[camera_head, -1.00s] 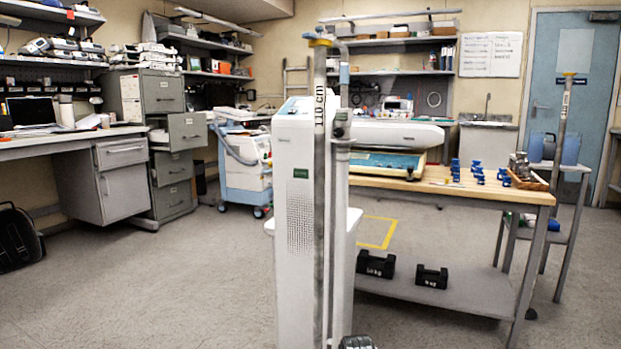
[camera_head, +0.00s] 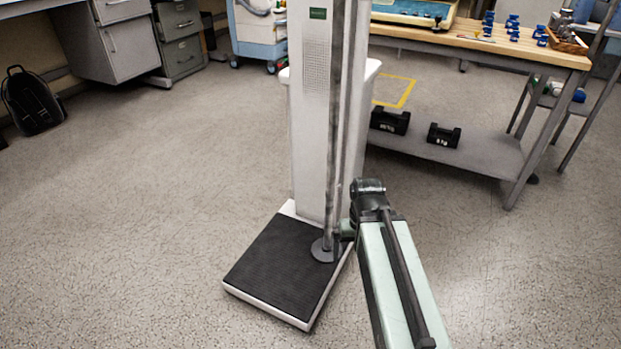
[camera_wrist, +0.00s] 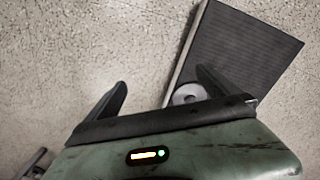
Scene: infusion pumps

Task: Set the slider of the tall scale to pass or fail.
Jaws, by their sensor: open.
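The tall scale has a white column (camera_head: 314,120) and a low white base with a black ribbed platform (camera_head: 285,270). A grey upright rod (camera_head: 336,130) runs in front of the column and ends in a round grey foot on the platform. The top of the scale is out of view, and I cannot make out a slider. My arm ends beside the rod's lower part, with the jaws unclear in the head view. In the wrist view my gripper (camera_wrist: 163,85) is open and empty above the floor and the platform's edge (camera_wrist: 240,55).
A wooden-topped bench (camera_head: 480,38) stands behind on the right, with black weights (camera_head: 390,121) on its lower shelf. A black backpack (camera_head: 32,100) leans at the far left. Floor is free left of the scale and at front right.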

